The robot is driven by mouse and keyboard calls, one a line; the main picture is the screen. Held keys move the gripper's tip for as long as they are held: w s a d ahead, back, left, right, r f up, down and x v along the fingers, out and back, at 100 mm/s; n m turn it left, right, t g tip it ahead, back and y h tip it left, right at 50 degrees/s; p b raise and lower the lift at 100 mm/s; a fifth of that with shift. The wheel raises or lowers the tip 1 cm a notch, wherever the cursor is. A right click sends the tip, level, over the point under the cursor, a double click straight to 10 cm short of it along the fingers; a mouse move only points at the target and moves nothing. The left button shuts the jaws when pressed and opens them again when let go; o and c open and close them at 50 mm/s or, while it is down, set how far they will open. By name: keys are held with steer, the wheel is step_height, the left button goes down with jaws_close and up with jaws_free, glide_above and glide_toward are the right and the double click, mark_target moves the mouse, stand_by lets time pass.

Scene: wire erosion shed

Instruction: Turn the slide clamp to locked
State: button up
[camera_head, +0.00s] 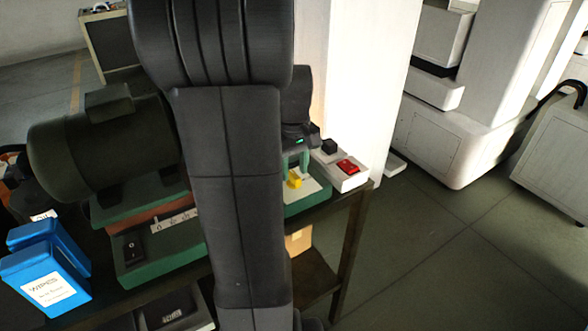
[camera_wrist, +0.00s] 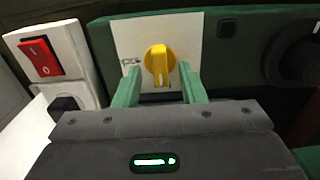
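The slide clamp shows as a yellow knob (camera_wrist: 158,62) on a white plate (camera_wrist: 190,28) in the wrist view. Its grip bar points roughly up and down in that picture. A small dark mark, too small to read, is left of the knob. In the head view the knob (camera_head: 294,181) is a small yellow shape on the green machine's right end. My gripper (camera_wrist: 160,72) has green fingers spread apart, one on each side of the knob, with a gap to it on both sides. I cannot tell how deep the fingertips reach. In the head view my arm hides the middle of the machine.
A red rocker switch (camera_wrist: 40,57) on a white box is left of the plate in the wrist view, with a black button (camera_wrist: 68,104) below. In the head view, blue wipes boxes (camera_head: 46,280) stand at the left. Open floor (camera_head: 450,270) lies right of the bench.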

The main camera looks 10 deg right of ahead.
steer(key=shift+f, duration=0.55)
jaws_close()
